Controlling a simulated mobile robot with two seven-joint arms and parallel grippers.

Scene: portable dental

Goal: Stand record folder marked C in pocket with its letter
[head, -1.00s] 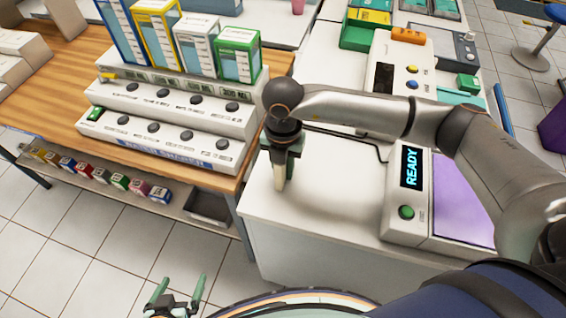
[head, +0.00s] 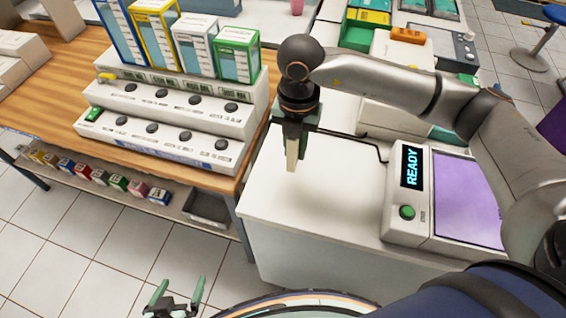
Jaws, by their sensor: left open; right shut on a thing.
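My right gripper (head: 294,138) points down above the white counter (head: 325,205). It is shut on a thin cream piece (head: 292,156), seen nearly edge-on and hanging down below the fingers. No letter shows on this piece, so I cannot tell whether it is folder C. Its lower end looks clear of the counter top. My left gripper (head: 177,292) is open and empty at the bottom edge, low over the floor. I cannot make out a lettered pocket.
A device with a READY display (head: 411,168) and purple pad (head: 467,200) stands right of the counter's bare part. Left is a wooden table with a stepped white rack (head: 165,130) and upright boxes, including a green-edged box (head: 236,55). Small coloured blocks line a low shelf.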

